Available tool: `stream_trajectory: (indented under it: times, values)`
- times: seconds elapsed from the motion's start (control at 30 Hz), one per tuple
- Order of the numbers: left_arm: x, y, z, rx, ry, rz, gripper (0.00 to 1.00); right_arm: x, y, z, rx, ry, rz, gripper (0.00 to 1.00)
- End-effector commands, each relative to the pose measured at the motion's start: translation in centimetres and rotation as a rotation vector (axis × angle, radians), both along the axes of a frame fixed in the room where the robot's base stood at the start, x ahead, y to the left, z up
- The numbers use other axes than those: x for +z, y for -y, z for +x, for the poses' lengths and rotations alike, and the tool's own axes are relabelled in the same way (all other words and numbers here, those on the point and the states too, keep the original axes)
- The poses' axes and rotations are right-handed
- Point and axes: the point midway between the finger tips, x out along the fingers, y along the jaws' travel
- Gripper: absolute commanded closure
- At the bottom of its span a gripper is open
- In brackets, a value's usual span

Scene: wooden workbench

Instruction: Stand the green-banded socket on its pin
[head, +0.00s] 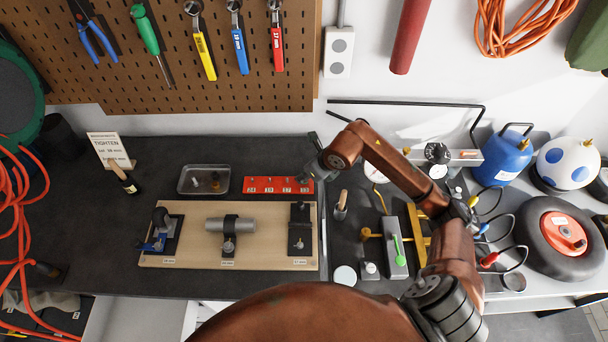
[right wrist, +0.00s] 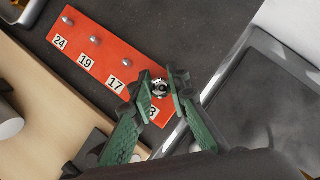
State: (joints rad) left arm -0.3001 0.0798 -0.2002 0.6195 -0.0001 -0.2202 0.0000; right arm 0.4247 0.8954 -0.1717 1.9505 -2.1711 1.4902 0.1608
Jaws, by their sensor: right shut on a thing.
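The red pin rail (head: 278,185) lies on the dark bench top behind the wooden board. In the right wrist view the rail (right wrist: 92,52) has bare upright pins by the labels 24, 19 and 17. My right gripper (head: 309,174) is over the rail's right end. In its wrist view the gripper (right wrist: 161,94) is shut on a small metallic socket (right wrist: 159,86) at the last label, which is partly covered and ends in 3. No green band shows on it. The fingers hide its lower part, so I cannot tell whether it is on the pin. My left gripper is out of view.
A metal tray (head: 204,191) with small dark and brown pieces stands left of the rail. The wooden board (head: 190,262) with clamped fixtures lies in front. A wooden-handled tool (head: 341,205) and gauges stand to the right. The pegboard (head: 150,60) hangs behind.

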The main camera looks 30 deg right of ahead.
Motion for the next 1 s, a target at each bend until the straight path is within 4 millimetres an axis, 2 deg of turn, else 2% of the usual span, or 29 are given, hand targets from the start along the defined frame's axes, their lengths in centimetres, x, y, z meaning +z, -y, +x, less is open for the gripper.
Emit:
stream_trajectory:
  times: [0.1, 0.13, 0.4, 0.77, 0.87, 1.0]
  values:
    - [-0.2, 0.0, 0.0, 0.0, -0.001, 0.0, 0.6, -0.2, 0.0, 0.0, 0.0, 0.0, 0.0, 1.0]
    - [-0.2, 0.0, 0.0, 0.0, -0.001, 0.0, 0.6, -0.2, 0.0, 0.0, 0.0, 0.0, 0.0, 0.84]
    - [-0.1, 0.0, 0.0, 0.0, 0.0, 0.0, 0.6, -0.1, 0.0, 0.0, 0.0, 0.0, 0.0, 0.65]
    - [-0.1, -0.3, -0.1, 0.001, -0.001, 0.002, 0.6, 0.2, 0.1, -0.1, 0.0, 0.001, -0.001, 0.64]
    - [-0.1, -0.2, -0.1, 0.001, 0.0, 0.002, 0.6, 1.3, 0.4, -0.6, 0.001, 0.004, -0.001, 0.64]
    - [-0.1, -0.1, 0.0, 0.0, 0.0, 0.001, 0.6, 3.6, 0.9, -1.9, 0.001, 0.005, -0.003, 0.64]
